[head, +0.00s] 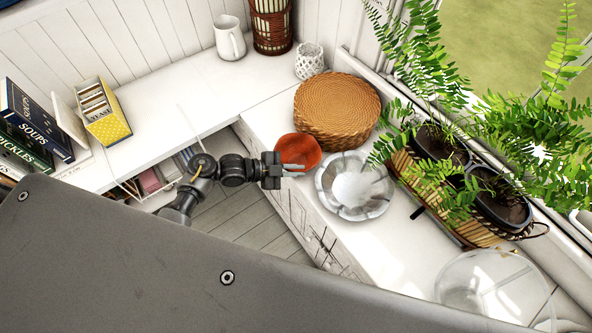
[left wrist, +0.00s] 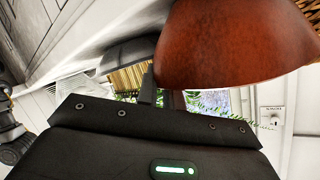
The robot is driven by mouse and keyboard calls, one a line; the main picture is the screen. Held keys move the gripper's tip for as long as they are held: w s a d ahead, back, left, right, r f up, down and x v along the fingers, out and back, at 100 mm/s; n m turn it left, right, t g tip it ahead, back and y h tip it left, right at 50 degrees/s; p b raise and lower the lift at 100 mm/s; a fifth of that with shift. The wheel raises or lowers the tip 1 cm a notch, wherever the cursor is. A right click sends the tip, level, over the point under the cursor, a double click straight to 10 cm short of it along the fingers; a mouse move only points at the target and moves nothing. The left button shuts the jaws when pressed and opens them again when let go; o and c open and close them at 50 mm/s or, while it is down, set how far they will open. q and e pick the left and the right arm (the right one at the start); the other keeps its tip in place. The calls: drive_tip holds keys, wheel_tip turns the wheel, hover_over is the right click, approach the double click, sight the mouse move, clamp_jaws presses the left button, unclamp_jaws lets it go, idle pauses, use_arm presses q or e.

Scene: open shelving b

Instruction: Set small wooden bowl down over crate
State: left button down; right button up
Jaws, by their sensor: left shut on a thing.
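The small wooden bowl (head: 301,148) is orange-red and sits at the inner edge of the white counter, between a round woven basket and a glass dish. My left gripper (head: 290,170) reaches it from the left and is shut on its near rim. In the left wrist view the bowl (left wrist: 225,40) fills the upper right, and a dark finger (left wrist: 148,88) shows beside it. Whether the bowl touches the counter is hidden. I cannot tell which thing is the crate. My right gripper is not in view.
The round woven basket (head: 338,108) stands behind the bowl and the glass dish (head: 355,187) to its right. A wicker planter (head: 462,226) with ferns lines the window side. A white pitcher (head: 229,40) and books (head: 35,125) stand on the other counter, which has free room.

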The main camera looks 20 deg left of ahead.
use_arm(q)
drive_tip(key=c, duration=1.5)
unclamp_jaws()
drive_tip(key=shift+r, duration=0.1)
drive_tip(key=shift+s+a, duration=0.15)
drive_tip(key=shift+a, duration=0.1)
drive_tip(key=b+v, duration=0.2)
drive_tip(key=v, duration=0.9)
drive_tip(key=shift+s+a+r, duration=0.1)
drive_tip(key=shift+a, duration=0.15)
